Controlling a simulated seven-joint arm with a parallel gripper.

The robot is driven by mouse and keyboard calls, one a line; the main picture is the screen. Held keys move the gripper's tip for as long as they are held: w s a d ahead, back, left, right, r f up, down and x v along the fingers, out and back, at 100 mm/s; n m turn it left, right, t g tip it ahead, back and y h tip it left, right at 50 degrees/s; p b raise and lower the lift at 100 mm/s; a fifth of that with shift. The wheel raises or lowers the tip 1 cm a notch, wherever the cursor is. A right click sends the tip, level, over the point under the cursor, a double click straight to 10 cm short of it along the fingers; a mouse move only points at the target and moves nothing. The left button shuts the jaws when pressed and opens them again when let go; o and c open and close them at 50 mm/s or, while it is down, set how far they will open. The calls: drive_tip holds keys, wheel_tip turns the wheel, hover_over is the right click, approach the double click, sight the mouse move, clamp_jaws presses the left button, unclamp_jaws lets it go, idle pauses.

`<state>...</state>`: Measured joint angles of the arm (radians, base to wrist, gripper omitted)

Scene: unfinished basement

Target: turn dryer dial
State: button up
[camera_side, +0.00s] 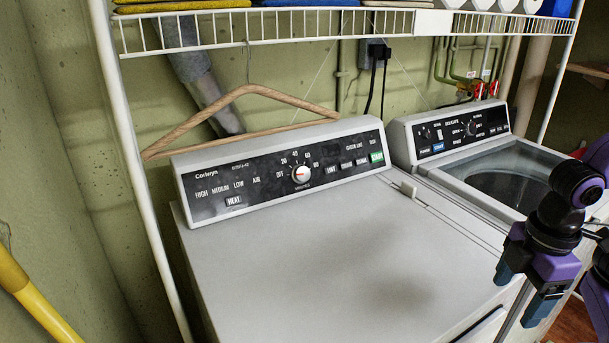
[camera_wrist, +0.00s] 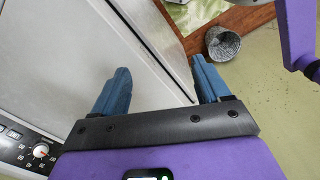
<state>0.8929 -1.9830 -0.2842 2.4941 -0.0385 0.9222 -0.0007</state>
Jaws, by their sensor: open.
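The dryer dial (camera_side: 301,174) is a round white knob with a red pointer mark, in the middle of the dryer's black control panel (camera_side: 240,187). Numbers are printed around it. The dial also shows at the left edge of the wrist view (camera_wrist: 41,150). The dryer (camera_side: 330,260) is white with a flat top. My gripper (camera_side: 520,296) is at the right of the side view, near the dryer's front right, well away from the dial. In the wrist view its two blue fingers (camera_wrist: 162,85) are spread apart with nothing between them.
A washer (camera_side: 480,165) with its own panel stands right of the dryer. A wooden hanger (camera_side: 240,105) hangs behind the panel from a white wire shelf (camera_side: 300,24). The dryer top is clear.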

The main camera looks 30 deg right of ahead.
sight(304, 174)
drive_tip(key=w+d+n+t+h, duration=0.2)
drive_tip(key=w+n+t+h, duration=0.3)
drive_tip(key=w, duration=0.9)
drive_tip(key=w+d+n+t+h, duration=0.3)
drive_tip(key=w+n+t+h, duration=0.15)
drive_tip(key=w, duration=1.05)
drive_tip(key=w+a+f+n+t+y, duration=0.2)
drive_tip(key=w+a+n+y, duration=0.1)
drive_tip(key=w+n, duration=0.1)
drive_tip(key=w+a+f+n+t+y, duration=0.3)
drive_tip(key=w+n, duration=0.1)
drive_tip(key=n, duration=0.1)
drive_tip(key=w+a+f+n+t+y, duration=0.2)
drive_tip(key=w+a+n+t+y, duration=0.1)
drive_tip(key=w+n, duration=0.1)
drive_tip(key=shift+w+f+n+y, duration=0.25)
drive_tip(key=shift+w+n, duration=0.1)
drive_tip(key=shift+w, duration=0.2)
drive_tip(key=w, duration=1.7)
drive_tip(key=shift+w+a, duration=0.1)
drive_tip(key=shift+c, duration=0.2)
drive_tip(key=c, duration=1)
